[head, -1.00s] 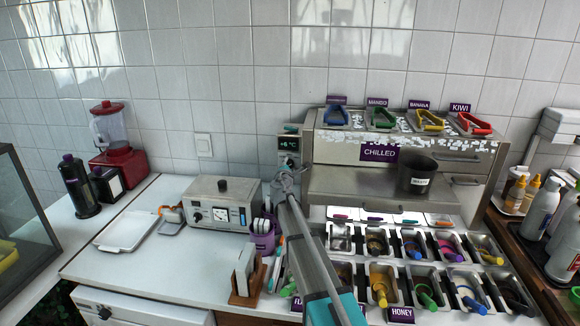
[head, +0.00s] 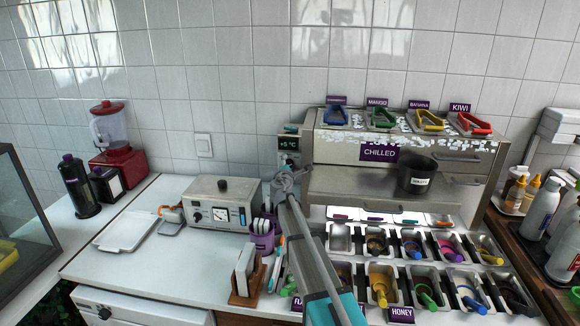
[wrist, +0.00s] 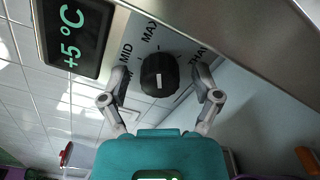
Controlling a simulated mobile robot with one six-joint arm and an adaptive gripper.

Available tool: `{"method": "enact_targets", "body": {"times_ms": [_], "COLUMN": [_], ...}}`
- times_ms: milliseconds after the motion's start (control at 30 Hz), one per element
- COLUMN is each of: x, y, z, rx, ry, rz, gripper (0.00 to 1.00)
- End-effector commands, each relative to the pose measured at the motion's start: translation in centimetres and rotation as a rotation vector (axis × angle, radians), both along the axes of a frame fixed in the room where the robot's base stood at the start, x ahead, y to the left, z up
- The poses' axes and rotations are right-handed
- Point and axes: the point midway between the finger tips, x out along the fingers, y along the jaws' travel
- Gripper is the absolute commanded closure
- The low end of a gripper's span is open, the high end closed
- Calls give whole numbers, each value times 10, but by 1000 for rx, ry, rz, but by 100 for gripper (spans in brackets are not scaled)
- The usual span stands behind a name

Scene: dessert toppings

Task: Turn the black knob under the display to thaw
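In the wrist view the black knob (wrist: 159,75) sits on a grey panel, with a white mark on its face. MID and MAX labels stand to its upper left and a THAW label (wrist: 197,60) to its right, partly covered by a finger. My gripper (wrist: 162,76) is open, with one finger on each side of the knob and a visible gap on both sides. The display (wrist: 75,38) reads +5 °C. In the head view the display (head: 288,144) is above my gripper (head: 284,172), which hides the knob.
The chilled cabinet (head: 335,180) stands just right of the panel, and its metal edge (wrist: 235,40) crosses the wrist view. A purple cup (head: 262,241) and a grey box with a dial (head: 205,213) are left of my arm. Topping bins lie at the right.

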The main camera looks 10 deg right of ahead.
Motion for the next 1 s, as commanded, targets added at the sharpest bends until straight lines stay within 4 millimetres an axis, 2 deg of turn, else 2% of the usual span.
{"method": "enact_targets", "body": {"times_ms": [467, 667, 1000], "x": [-7, -26, -78], "y": [2, 7, 24], "z": [0, 0, 0], "rx": [0, 0, 0], "ry": [0, 0, 1], "rz": [1, 1, 2], "gripper": [17, 17, 17]}}
